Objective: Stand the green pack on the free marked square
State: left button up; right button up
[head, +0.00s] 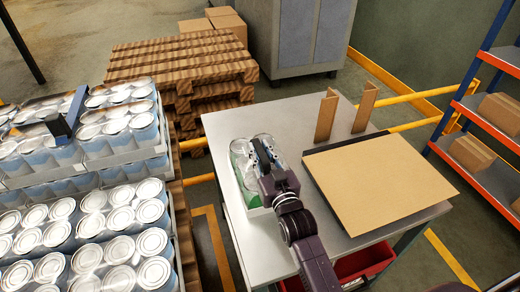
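The green pack (239,158) stands on the light table (228,124), near its left edge. It is a low tray of silver-topped cans with green on its left side. My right gripper (262,157) reaches over the pack from the front, with its dark fingers at the middle of the can tops. The fingers overlap the pack in this view, so whether they are closed on it is hidden. My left gripper is not in view. I cannot make out a free marked square.
A brown board (380,185) lies on the table's right part, with two upright brown corner pieces (326,115) behind it. Stacked can trays (120,215) stand at left, carrying a dark blue object (76,106). Wooden pallets (185,62) stand behind; a shelf with cartons (472,152) stands at right.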

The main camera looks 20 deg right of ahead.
jog(key=shift+o, duration=1.2)
jog(key=shift+r, duration=0.15)
